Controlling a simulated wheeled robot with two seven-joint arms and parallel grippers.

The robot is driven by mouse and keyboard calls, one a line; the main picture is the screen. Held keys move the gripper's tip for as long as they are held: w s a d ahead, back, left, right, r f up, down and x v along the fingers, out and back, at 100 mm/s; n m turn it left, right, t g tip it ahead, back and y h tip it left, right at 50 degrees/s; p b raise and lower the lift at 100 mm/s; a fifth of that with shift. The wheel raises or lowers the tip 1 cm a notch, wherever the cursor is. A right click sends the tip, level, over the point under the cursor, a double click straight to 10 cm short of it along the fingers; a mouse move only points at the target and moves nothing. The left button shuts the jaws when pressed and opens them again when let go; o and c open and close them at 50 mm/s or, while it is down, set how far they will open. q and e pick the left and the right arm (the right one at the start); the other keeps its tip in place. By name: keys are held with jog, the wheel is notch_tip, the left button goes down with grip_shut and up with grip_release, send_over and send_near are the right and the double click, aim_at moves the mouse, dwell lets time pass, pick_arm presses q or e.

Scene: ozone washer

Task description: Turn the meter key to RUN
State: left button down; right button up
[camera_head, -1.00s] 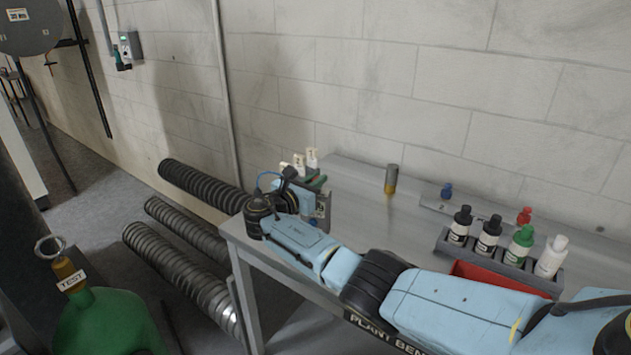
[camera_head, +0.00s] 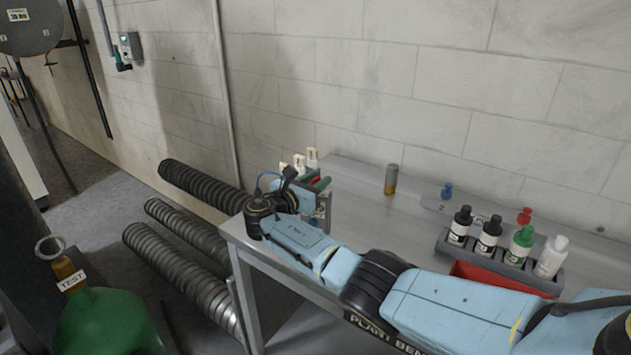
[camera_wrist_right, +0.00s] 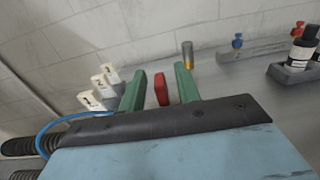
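A red upright tab (camera_wrist_right: 161,88), which looks like the meter key, stands between the two green fingers of my right gripper (camera_wrist_right: 160,86) in the right wrist view. The fingers are apart, with a visible gap on each side of the tab. In the head view my right gripper (camera_head: 318,183) is at the left end of the bench, and its wrist hides most of what is there. A grey box-like piece (camera_head: 322,205) shows beside it, perhaps the meter. The key's marks and the RUN position cannot be read. My left gripper is not in view.
White labelled pieces (camera_head: 299,164) stand close to the right gripper. A grey and tan cylinder (camera_head: 390,180) stands behind on the bench (camera_head: 350,172). Dropper bottles (camera_head: 488,235) in a rack and a red tray (camera_head: 490,279) are at right. Ribbed hoses (camera_head: 175,262) lie left.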

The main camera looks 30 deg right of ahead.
jog(key=v, duration=1.3)
jog(key=shift+a+p, duration=0.2)
jog(key=shift+p, duration=0.25)
jog(key=shift+s, duration=0.15)
jog(key=shift+c, duration=0.3)
